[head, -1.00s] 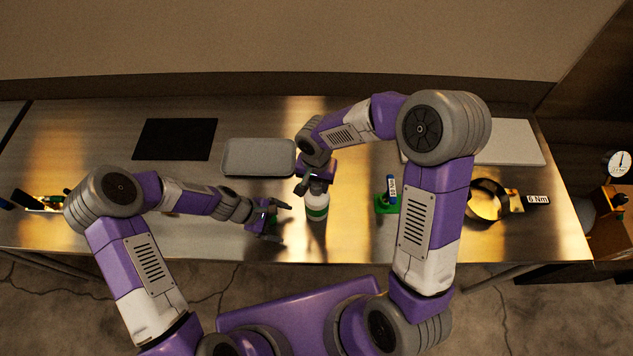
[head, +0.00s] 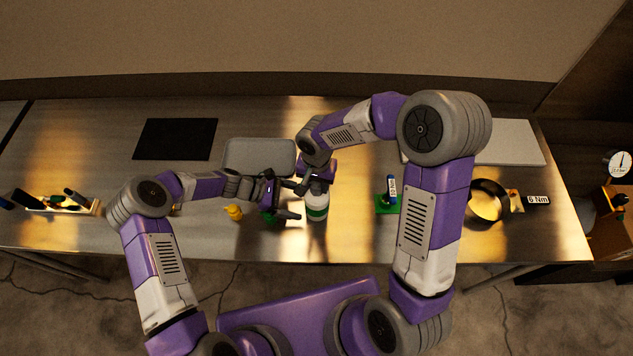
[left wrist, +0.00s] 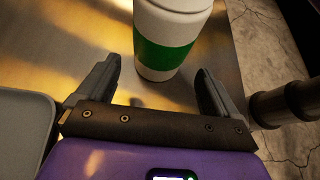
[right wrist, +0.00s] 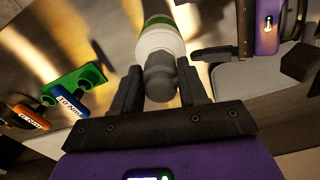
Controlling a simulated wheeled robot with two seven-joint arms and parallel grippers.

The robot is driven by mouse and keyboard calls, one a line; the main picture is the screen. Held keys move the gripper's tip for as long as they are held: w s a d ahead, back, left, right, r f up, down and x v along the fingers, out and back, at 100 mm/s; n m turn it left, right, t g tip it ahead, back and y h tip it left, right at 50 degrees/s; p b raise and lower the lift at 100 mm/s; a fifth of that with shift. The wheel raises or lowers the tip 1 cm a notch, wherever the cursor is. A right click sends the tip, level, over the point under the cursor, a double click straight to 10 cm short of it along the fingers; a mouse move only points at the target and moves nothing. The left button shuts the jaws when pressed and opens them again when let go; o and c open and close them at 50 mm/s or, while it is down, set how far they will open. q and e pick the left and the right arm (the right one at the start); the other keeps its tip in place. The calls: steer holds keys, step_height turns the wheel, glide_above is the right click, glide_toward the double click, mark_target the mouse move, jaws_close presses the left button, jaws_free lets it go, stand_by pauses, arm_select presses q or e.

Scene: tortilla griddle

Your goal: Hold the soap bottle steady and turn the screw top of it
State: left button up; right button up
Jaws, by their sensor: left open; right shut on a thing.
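The soap bottle (head: 317,207) is white with a green band and stands upright on the table in front of me. It also shows in the left wrist view (left wrist: 168,55). Its grey screw top (right wrist: 160,80) shows in the right wrist view. My right gripper (right wrist: 160,95) is above the bottle and shut on the screw top, with a finger on either side. My left gripper (left wrist: 158,82) is open at the left of the bottle. Its fingers point at the bottle, one toward each side of it, and I see a gap at the right finger.
A grey tray (head: 258,150) lies behind my left gripper, a black mat (head: 175,139) further left. A small yellow thing (head: 233,212) is left of the bottle. A green block (head: 385,207) with a 10 Nm tool (head: 392,188) and a pan (head: 488,203) are to the right.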

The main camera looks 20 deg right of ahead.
arm_select(q)
steer(key=shift+x, duration=3.45)
steer(key=c, duration=0.6)
steer(key=shift+o, duration=0.2)
steer(key=o, duration=0.6)
steer(key=shift+o, duration=0.2)
steer(key=c, duration=0.6)
steer(key=shift+o, duration=0.3)
